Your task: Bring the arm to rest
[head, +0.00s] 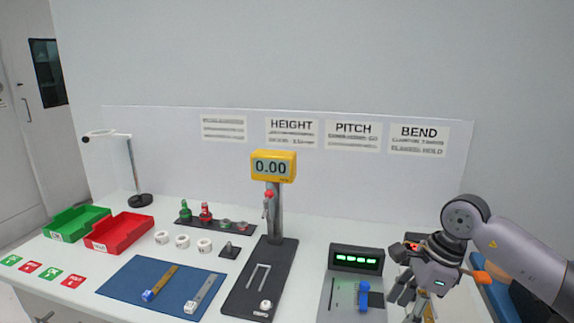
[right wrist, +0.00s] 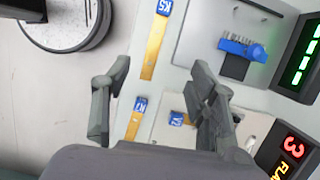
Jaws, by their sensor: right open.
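My right gripper (head: 408,290) is in the head view at the front right, above the table by the bend station. It also shows in the right wrist view (right wrist: 160,100), with its two fingers spread wide and nothing between them. Below it in the wrist view are several yellow strips with blue ends, one upper strip (right wrist: 154,45), one lower strip (right wrist: 133,122) between the fingers, and one partly hidden behind the right finger. My left gripper is in neither view.
The pitch station (head: 356,260) has a green display and a blue part. A red display (right wrist: 293,150) lies right of the gripper. The height gauge (head: 274,167) reads 0.00. Green (head: 75,223) and red (head: 118,231) trays and a blue mat (head: 130,283) are further left.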

